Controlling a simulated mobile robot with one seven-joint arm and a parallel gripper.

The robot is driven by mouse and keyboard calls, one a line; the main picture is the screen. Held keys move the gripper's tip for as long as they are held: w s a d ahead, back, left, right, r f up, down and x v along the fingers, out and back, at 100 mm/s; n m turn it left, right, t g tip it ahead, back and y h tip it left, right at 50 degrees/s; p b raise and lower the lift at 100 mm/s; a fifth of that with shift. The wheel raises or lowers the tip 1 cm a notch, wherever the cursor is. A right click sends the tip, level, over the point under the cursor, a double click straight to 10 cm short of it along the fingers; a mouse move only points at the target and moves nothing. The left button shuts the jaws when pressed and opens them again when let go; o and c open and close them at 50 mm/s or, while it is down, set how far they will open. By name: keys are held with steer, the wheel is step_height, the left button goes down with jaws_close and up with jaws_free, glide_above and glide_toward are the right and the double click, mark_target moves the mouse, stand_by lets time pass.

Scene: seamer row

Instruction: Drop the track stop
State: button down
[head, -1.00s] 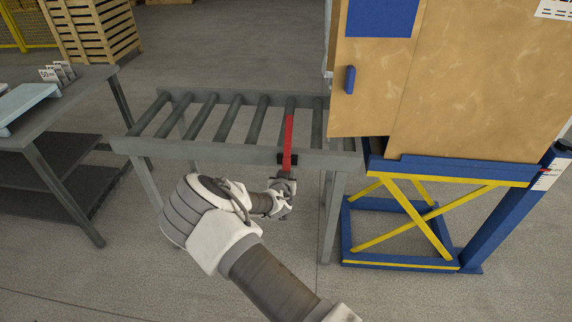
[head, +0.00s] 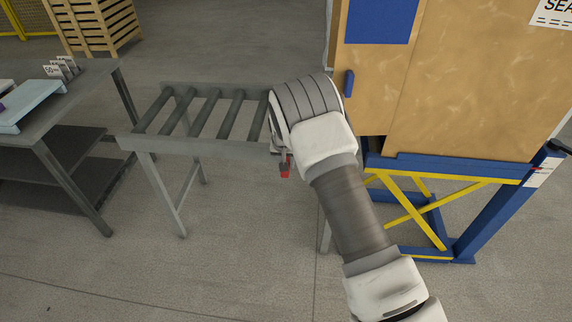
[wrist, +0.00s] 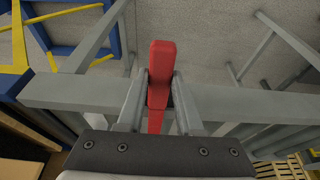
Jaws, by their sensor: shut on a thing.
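The track stop is a red bar at the front rail of the roller conveyor (head: 215,147). In the head view only a short red piece of the track stop (head: 288,171) shows, just below the rail and beside my arm. In the wrist view the red bar (wrist: 160,62) stands between the two grey fingers of my gripper (wrist: 160,85), which is shut on it. The bar crosses in front of the grey rail (wrist: 240,103). My wrist hides the rest of the stop and most of the gripper in the head view.
A tan cabinet machine (head: 480,80) on a blue and yellow frame (head: 430,172) stands close to the right of my arm. A grey table (head: 65,100) with a pale tray (head: 30,108) is at the left. Bare floor lies in front of the conveyor.

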steer(key=shift+a+r+g, duration=0.1)
steer(key=shift+r+g, duration=0.3)
steer(key=shift+g, duration=0.4)
steer(key=c, duration=0.6)
jaws_free()
steer(key=shift+o, duration=0.2)
step_height(320, 180, up, 17)
steer(key=s+p, duration=0.2)
steer(key=shift+s+r, duration=0.15)
steer(key=shift+s, duration=0.2)
